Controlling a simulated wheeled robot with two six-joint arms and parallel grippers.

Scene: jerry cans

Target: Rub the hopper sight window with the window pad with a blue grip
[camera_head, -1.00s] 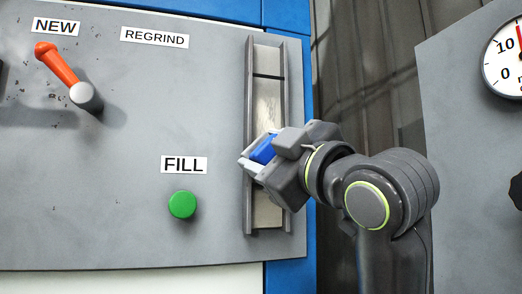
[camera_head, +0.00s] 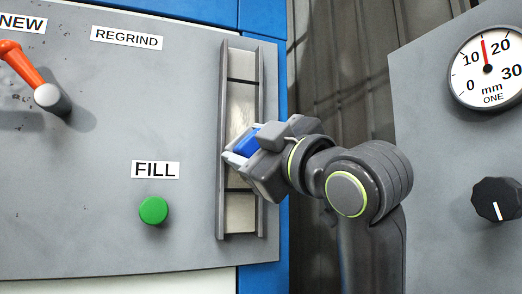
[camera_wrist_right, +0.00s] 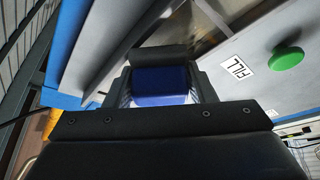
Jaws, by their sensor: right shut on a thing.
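The hopper sight window (camera_head: 241,108) is a tall, pale, streaked strip between two grey side rails on the grey panel. Dark lines cross it near the top and lower down. My right gripper (camera_head: 241,152) is in front of its middle and hides part of it. The gripper is shut on the blue grip of the window pad (camera_head: 247,138); the blue grip also fills the space between the fingers in the right wrist view (camera_wrist_right: 161,86). A dark pad edge shows beyond the grip there. I cannot tell whether the pad touches the window. My left gripper is not in view.
A green FILL button (camera_head: 153,210) is left of the window. An orange lever (camera_head: 22,64) is at upper left, below the NEW label. At right, a grey panel carries a round gauge (camera_head: 489,68) and a black knob (camera_head: 497,199).

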